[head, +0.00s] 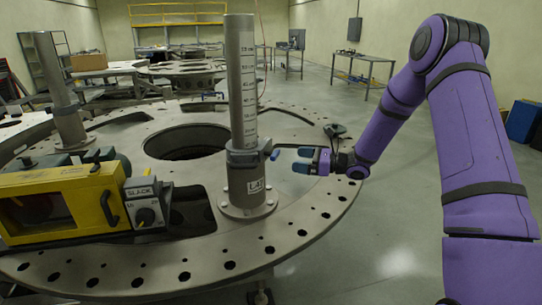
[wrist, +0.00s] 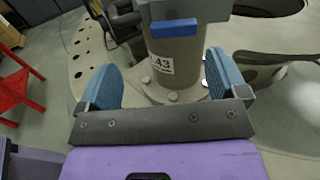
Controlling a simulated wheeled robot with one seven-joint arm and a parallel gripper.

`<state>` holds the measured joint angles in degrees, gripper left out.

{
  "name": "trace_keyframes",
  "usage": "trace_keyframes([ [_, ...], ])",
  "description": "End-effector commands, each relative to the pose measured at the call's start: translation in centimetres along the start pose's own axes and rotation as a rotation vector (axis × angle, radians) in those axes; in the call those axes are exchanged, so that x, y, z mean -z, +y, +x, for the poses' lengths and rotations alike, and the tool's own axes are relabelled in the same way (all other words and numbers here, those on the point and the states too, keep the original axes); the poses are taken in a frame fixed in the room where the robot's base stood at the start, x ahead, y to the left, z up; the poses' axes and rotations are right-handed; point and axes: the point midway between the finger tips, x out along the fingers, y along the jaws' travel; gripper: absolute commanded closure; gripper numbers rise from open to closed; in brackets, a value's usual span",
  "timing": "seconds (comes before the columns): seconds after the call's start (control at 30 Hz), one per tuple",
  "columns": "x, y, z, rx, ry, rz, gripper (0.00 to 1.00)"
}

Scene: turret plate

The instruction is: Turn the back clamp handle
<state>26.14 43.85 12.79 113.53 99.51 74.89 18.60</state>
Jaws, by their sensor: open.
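A grey clamp (head: 248,155) wraps the upright grey post (head: 241,85) in the middle of the head view. A short handle with a blue end (head: 275,155) sticks out from its right side, towards my gripper (head: 304,161). The same blue handle (wrist: 174,27) shows near the top centre of the wrist view, in front of the post. My gripper (wrist: 164,72) is open and empty, with blue finger pads. Its fingers are apart from the handle, which lies beyond the fingertips. I cannot tell whether this is the back clamp.
The post stands bolted on a large round turret plate (head: 310,232) with holes. A yellow box (head: 62,205) with a dial unit (head: 146,205) sits to its left. Another post (head: 58,92) stands at the far left. A red stand (wrist: 15,85) shows in the wrist view.

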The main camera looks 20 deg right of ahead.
Motion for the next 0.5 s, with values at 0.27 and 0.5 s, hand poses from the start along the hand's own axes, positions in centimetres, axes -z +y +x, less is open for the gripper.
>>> trace_keyframes([
  [0.27,1.4,-1.2,0.5,0.048,-0.029,0.047,0.08],
  [0.5,1.3,-1.3,4.2,0.046,-0.028,0.046,0.08],
])
